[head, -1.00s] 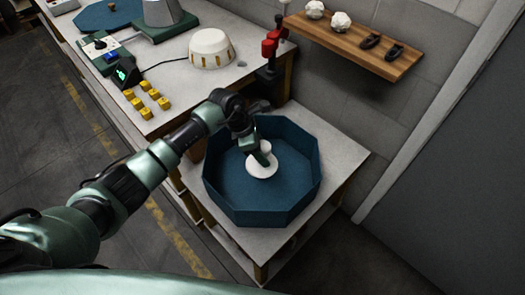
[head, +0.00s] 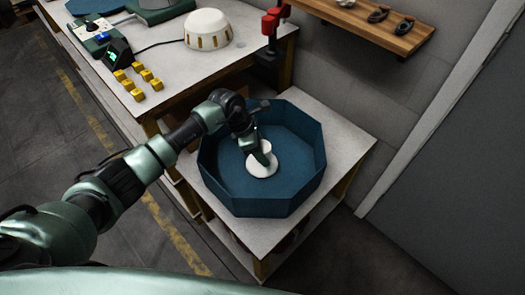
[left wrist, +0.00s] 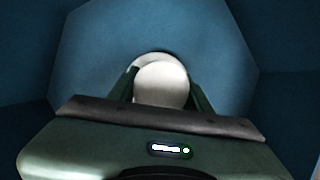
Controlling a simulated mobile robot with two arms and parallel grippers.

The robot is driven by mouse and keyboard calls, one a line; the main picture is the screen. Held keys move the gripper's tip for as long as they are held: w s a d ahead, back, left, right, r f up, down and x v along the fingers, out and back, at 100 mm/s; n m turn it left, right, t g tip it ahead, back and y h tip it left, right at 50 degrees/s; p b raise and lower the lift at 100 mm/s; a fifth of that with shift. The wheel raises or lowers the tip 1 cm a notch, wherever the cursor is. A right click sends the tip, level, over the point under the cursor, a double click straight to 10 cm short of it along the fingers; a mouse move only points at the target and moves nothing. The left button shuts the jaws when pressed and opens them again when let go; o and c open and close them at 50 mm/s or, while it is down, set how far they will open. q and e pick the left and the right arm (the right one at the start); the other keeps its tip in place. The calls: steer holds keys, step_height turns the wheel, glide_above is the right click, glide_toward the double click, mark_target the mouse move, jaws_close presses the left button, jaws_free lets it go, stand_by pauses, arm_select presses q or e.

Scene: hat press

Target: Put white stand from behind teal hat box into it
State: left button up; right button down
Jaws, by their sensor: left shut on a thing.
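The teal hat box (head: 298,137) is an open octagonal tray-like box on a low side table. The white stand (head: 263,167) is inside it, upright, with a round base and a narrower top. My left gripper (head: 262,152) reaches into the box from the left and is shut on the stand's upper part. In the left wrist view the stand (left wrist: 160,84) sits between the two fingers, with the teal box floor (left wrist: 95,60) around it. I cannot tell whether the base touches the box floor. My right gripper is not in view.
The side table (head: 342,130) has free room right of the box. A workbench (head: 185,75) at upper left holds a white ribbed dome (head: 208,29), several yellow blocks (head: 138,83) and a control box. A wooden shelf (head: 385,35) hangs on the wall.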

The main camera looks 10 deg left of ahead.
arm_select(q)
steer(key=shift+f+b, duration=0.35)
steer(key=shift+b, duration=0.05)
stand_by(0.4)
steer(key=o, duration=1.4)
steer(key=p+v, duration=0.5)
steer(key=v, duration=0.2)
steer(key=shift+s+a+r, duration=0.1)
steer(key=shift+a+r, duration=0.05)
steer(key=shift+r, duration=0.25)
